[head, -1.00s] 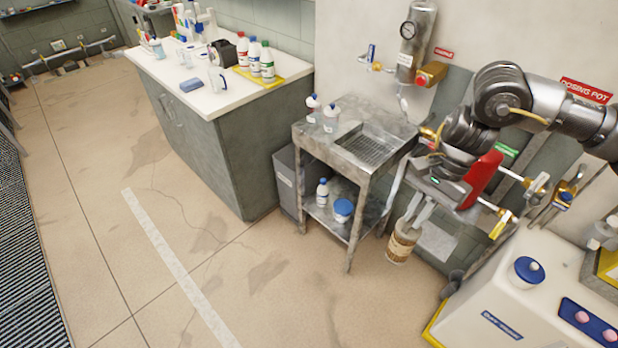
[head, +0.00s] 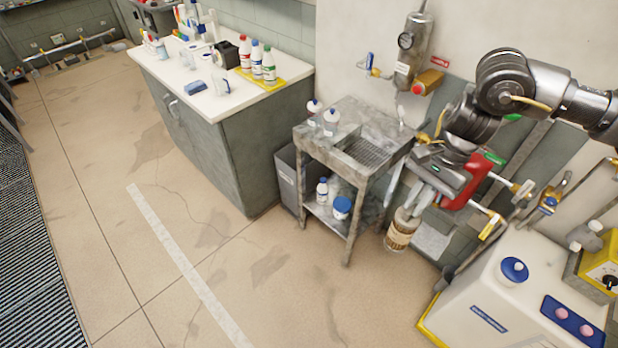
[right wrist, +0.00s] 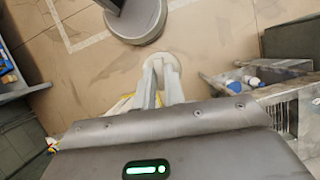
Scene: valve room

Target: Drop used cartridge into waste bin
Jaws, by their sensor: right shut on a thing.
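The used cartridge (head: 402,232), a brownish cylinder with a pale cap, hangs from my right gripper (head: 414,208). The gripper's two fingers are shut on its top end. In the right wrist view the cartridge's round pale top (right wrist: 166,60) shows beyond the fingers (right wrist: 160,82), its sides mostly hidden. The cartridge is right of the steel sink stand and appears clear of the floor. A grey open-topped bin (head: 287,182) with a pale label stands between the counter and the stand, partly hidden by the stand; it looks like the waste bin. My left gripper is not in view.
The steel sink stand (head: 357,165) has bottles on top and on its lower shelf. A counter (head: 240,160) with bottles is at left. A white tank (head: 510,290) stands at lower right. Pipes and valves line the wall. The floor at centre left is clear.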

